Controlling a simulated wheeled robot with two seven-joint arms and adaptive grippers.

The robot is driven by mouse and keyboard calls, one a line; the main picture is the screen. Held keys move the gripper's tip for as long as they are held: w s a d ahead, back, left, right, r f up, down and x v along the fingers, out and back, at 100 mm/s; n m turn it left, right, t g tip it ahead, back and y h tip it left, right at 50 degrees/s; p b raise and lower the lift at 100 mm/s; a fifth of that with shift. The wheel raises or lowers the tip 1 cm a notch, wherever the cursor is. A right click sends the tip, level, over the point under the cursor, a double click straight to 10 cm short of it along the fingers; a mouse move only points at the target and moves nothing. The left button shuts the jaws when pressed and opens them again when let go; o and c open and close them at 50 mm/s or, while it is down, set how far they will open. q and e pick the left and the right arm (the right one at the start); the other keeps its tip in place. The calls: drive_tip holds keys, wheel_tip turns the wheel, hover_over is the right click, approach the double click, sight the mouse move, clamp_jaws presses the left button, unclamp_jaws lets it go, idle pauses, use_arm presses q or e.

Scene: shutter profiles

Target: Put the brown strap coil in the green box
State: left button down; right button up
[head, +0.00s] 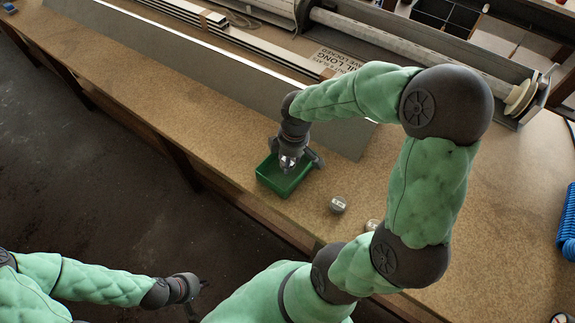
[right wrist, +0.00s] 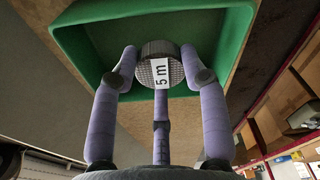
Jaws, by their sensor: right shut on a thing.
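The green box (head: 272,182) stands on the workbench near its front edge. My right gripper (right wrist: 160,66) is over the box, pointing down. In the right wrist view its fingers are shut on a round strap coil (right wrist: 160,47) with a white "5 m" label; the strap looks grey-brown in this light. The coil shows against the inside of the green box (right wrist: 232,40), and I cannot tell whether it touches the floor of the box. My left gripper (head: 202,297) hangs at the lower left, off the bench, with its fingers apart and empty.
A small grey coil with a pale label (head: 338,205) stands right of the box. A second pale coil (head: 373,225) is partly hidden by my arm. A long grey profile (head: 215,75) lies behind the box. A blue coil (head: 567,225) is at the right edge.

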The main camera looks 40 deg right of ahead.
drive_tip(key=shift+w+d+f, duration=0.1)
drive_tip(key=shift+w+f, duration=0.2)
drive_tip(key=shift+f, duration=0.1)
drive_tip(key=shift+w+d+f+b, duration=0.15)
drive_tip(key=shift+f+b, duration=0.65)
drive_tip(key=shift+f, duration=0.85)
drive_tip(key=shift+f, duration=0.1)
drive_tip(key=shift+f, duration=0.1)
drive_tip(key=o, duration=1.1)
drive_tip(key=shift+o, duration=0.2)
